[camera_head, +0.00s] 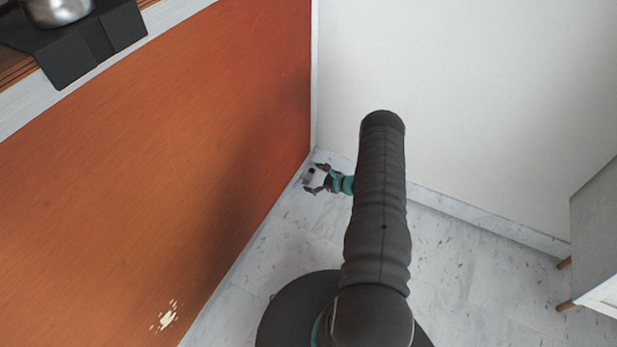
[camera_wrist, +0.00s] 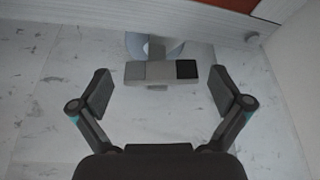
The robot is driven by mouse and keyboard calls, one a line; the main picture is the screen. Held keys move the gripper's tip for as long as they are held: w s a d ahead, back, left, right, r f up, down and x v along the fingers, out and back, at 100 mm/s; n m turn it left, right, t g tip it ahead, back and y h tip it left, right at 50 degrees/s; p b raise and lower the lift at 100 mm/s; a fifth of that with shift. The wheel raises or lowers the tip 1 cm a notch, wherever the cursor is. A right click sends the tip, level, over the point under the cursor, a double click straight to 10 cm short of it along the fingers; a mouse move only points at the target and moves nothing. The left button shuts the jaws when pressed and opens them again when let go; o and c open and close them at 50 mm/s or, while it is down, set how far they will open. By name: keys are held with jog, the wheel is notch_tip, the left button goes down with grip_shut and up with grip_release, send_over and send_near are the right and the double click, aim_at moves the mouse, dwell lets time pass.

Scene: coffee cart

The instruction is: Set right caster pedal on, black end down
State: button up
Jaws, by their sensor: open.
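The caster pedal (camera_wrist: 160,72) is a short grey bar with a black end (camera_wrist: 187,69) on the right in the wrist view. It sits in front of a caster (camera_wrist: 140,46) with a pale round wheel, low by the floor. I cannot tell surely which end of the pedal is lower. My gripper (camera_wrist: 161,82) is open, with one finger on each side of the pedal and a gap at both. In the head view my gripper (camera_head: 316,179) is small and low at the cart's far corner, and the pedal is hard to make out there.
The orange cart panel (camera_head: 170,150) stands along the left, with a black tray and metal pot (camera_head: 58,8) on top. A white wall (camera_head: 480,90) with a baseboard closes the back. A grey cabinet (camera_head: 600,235) stands at right. Marble floor (camera_head: 460,265) lies open between.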

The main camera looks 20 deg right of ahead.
jog(key=shift+x, duration=1.05)
jog(key=c, duration=1)
jog(key=shift+f+b, duration=0.1)
jog(key=shift+b, duration=0.45)
jog(key=shift+f+m+g+y+b, duration=0.15)
jog(key=shift+m+g+y+b, duration=0.45)
jog(key=shift+b, duration=0.65)
jog(key=shift+m+y+b, duration=0.3)
jog(key=shift+m+b, duration=0.4)
jog(key=shift+b, duration=0.5)
jog(key=shift+m+g+b, duration=0.3)
jog(key=shift+m+b, duration=0.2)
jog(key=shift+b, duration=0.2)
